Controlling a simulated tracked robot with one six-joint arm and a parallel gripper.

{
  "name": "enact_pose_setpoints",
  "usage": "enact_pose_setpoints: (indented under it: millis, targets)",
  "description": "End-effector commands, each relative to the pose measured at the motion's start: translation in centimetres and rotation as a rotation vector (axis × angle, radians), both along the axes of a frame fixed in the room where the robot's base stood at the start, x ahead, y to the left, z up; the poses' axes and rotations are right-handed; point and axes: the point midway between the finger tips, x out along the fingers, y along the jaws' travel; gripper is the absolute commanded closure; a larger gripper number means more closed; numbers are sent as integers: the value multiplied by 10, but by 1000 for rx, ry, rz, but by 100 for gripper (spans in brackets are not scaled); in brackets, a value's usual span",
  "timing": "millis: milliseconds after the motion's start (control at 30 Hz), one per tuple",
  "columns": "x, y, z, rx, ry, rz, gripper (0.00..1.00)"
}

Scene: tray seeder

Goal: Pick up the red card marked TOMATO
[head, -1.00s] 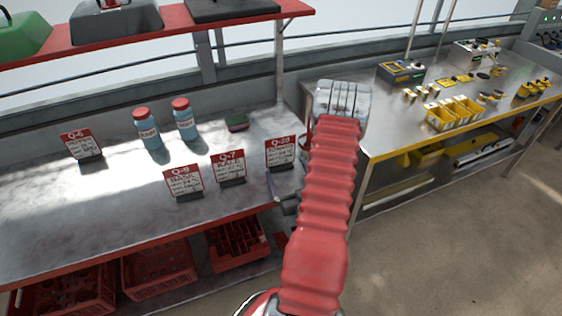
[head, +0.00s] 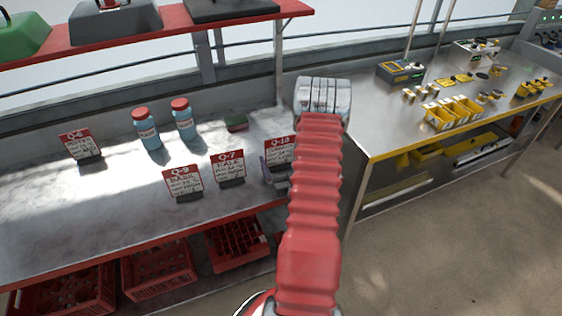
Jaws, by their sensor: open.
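Several red-topped cards stand upright in dark bases on the grey bench: Q-6 (head: 80,145), Q-9 (head: 182,182), Q-7 (head: 229,166) and Q-10 (head: 279,149). The Q-9 card seems to read BASIL and the Q-7 card KALE. The words on Q-6 and Q-10 are too small to read surely, so I cannot tell which is TOMATO. My gripper (head: 273,176) is open at the lower part of the Q-10 card, with one finger at its left edge. My red-sleeved arm hides the card's right side and most of the gripper. I cannot tell whether they touch.
Red crates (head: 160,268) sit under the bench. A metal table (head: 385,130) with yellow bins stands at right.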

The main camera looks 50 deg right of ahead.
Motion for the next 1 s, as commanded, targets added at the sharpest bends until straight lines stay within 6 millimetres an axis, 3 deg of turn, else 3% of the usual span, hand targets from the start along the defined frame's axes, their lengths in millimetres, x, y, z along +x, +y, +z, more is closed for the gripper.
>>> enact_pose_setpoints:
  millis: [167, 700, 1000]
  targets:
    - [11, -8, -1, 1, 1, -1, 5]
    - [12, -7, -1, 1, 0, 0, 5]
    - [12, -7, -1, 1, 0, 1, 26]
